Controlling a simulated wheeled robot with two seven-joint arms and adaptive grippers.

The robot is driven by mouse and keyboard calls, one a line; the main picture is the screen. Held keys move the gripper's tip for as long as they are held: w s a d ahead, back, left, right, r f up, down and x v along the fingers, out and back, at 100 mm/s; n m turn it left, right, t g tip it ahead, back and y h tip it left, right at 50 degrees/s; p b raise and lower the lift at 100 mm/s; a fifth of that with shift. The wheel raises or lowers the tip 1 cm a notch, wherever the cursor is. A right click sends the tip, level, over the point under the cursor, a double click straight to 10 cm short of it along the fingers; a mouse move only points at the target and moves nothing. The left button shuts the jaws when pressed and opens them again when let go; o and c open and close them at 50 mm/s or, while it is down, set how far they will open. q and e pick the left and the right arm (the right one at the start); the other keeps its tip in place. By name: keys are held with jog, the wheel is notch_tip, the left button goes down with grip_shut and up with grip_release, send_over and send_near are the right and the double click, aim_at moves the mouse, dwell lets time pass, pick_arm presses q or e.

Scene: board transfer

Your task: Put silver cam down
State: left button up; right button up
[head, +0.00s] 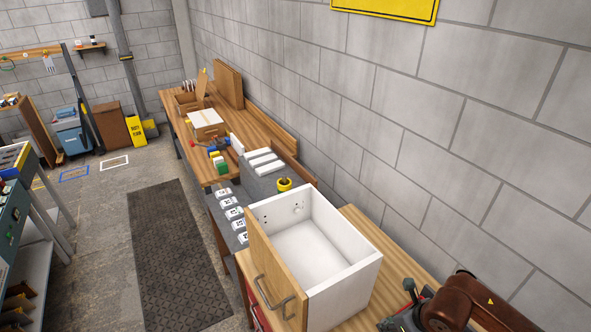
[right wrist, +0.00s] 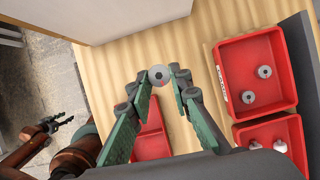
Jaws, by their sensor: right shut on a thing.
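My right gripper (right wrist: 161,76) is shut on a small round silver cam (right wrist: 158,75), pinched between its two green-sided fingertips above the wooden tabletop. In the head view the right gripper (head: 410,300) is at the lower right, beside the white drawer; the cam cannot be made out there. Two more silver cams (right wrist: 264,72) (right wrist: 248,97) lie in a red bin in the right wrist view. My left gripper (right wrist: 62,122) shows small at the left of that view, over the floor, fingers apart and empty.
A white drawer box (head: 345,290) with a wooden front and handle stands on the workbench (head: 365,225). Red bins (right wrist: 222,105) (right wrist: 240,134) line the right side in the right wrist view. Another red piece (right wrist: 152,143) lies under my fingers. Bare wood lies around the cam.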

jog(key=n, duration=0.1)
jog(key=a+f+n+g+y+b, duration=0.1)
jog(key=n, duration=0.3)
jog(key=shift+w+a+f+y, duration=0.3)
jog(key=shift+w+a+y, duration=0.05)
jog(key=shift+y, duration=0.05)
jog(key=w+a+r+n+g+h+b, duration=0.1)
jog(key=a+r+n+g+h+b, duration=0.1)
jog(key=n, duration=1.1)
jog(key=w+a+r+n+g+h+b, duration=0.1)
jog(key=a+r+n+g+b, duration=0.2)
jog(key=n, duration=1)
jog(key=shift+w+a+g+h+b, duration=0.15)
jog(key=shift+g+h+b, duration=0.45)
jog(key=shift+g, duration=1)
jog(key=shift+f, duration=0.15)
